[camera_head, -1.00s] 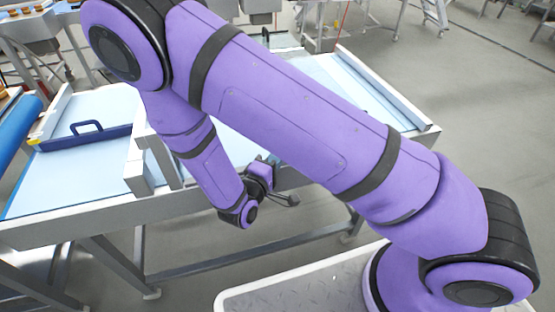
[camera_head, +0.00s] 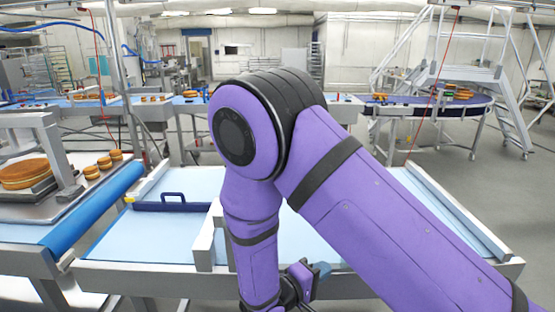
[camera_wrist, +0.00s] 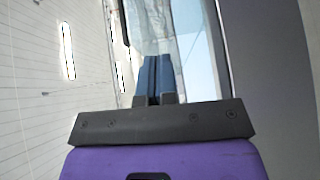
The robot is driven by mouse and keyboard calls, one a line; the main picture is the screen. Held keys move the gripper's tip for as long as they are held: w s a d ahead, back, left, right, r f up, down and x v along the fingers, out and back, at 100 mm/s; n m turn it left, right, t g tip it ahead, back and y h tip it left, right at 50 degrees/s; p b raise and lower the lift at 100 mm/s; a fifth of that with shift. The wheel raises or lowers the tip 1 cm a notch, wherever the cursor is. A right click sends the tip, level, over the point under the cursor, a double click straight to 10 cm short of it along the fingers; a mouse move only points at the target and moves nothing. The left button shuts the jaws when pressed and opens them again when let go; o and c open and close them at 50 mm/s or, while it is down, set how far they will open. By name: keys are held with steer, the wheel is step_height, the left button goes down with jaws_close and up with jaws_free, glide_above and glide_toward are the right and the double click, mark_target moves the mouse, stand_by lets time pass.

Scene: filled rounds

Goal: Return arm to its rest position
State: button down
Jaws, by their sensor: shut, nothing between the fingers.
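My purple arm bends at a black elbow joint in the middle of the head view, with the forearm hanging down from it. My gripper (camera_wrist: 154,78) shows in the wrist view as two blue fingers close together, with nothing held between them. In the head view the wrist is low, in front of the light-blue conveyor table (camera_head: 178,232), and the arm hides part of that table. The gripper's fingers are hard to make out in the head view.
A blue-handled bar (camera_head: 170,205) lies across the conveyor table. At left, a blue roller (camera_head: 95,210) borders a surface with a large round cake (camera_head: 25,173) and several small ones. Grey floor is open at right.

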steer(key=s+d+r+m+g+y, duration=0.25)
steer(key=d+r+g, duration=0.25)
steer(key=d+r, duration=0.3)
steer(key=s+d+r+m+g+y, duration=0.2)
steer(key=s+d+r+m+g, duration=0.3)
steer(key=r, duration=0.6)
steer(key=s+d+r+t+y, duration=0.2)
steer(key=s+r+y, duration=0.2)
steer(key=s+r, duration=0.2)
steer(key=s+d+r+t+y, duration=0.3)
steer(key=s+r+y, duration=0.2)
steer(key=s+r, duration=0.2)
steer(key=shift+s+d+r, duration=0.15)
steer(key=shift+r, duration=0.25)
steer(key=shift+y, duration=0.25)
